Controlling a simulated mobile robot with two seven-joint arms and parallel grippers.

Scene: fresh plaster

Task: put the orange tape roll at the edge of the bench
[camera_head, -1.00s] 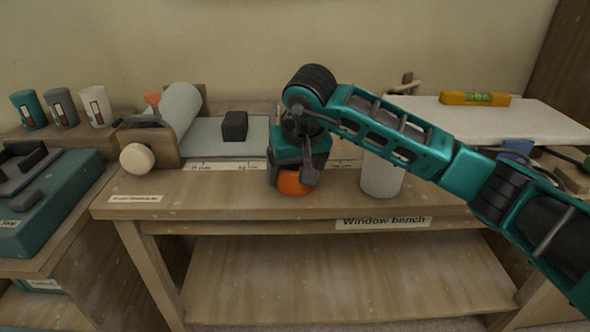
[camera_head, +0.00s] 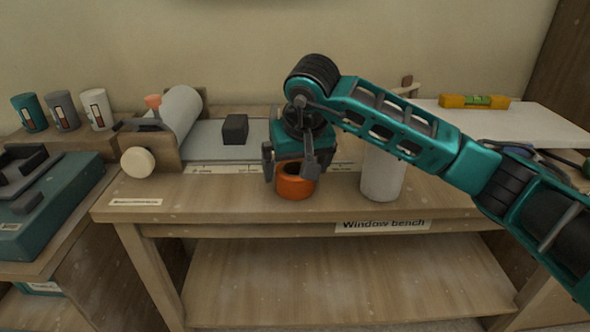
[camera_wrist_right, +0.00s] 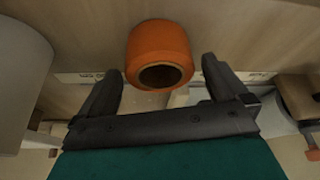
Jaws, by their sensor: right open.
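The orange tape roll (camera_head: 295,186) stands on the window bench (camera_head: 220,199), near its front edge. Its dark hollow top faces up. My right gripper (camera_head: 291,172) is open just above and behind the roll, with one finger on each side in the head view. In the right wrist view, the roll (camera_wrist_right: 159,52) lies beyond and between the two open fingertips (camera_wrist_right: 162,75), apart from both. My left gripper is not in view.
A white cylinder (camera_head: 382,178) stands on the bench right of the roll. A paper roll in a wooden holder (camera_head: 152,150) and a black block (camera_head: 235,129) are behind left. A white board (camera_head: 510,122) with a level (camera_head: 474,101) is at right.

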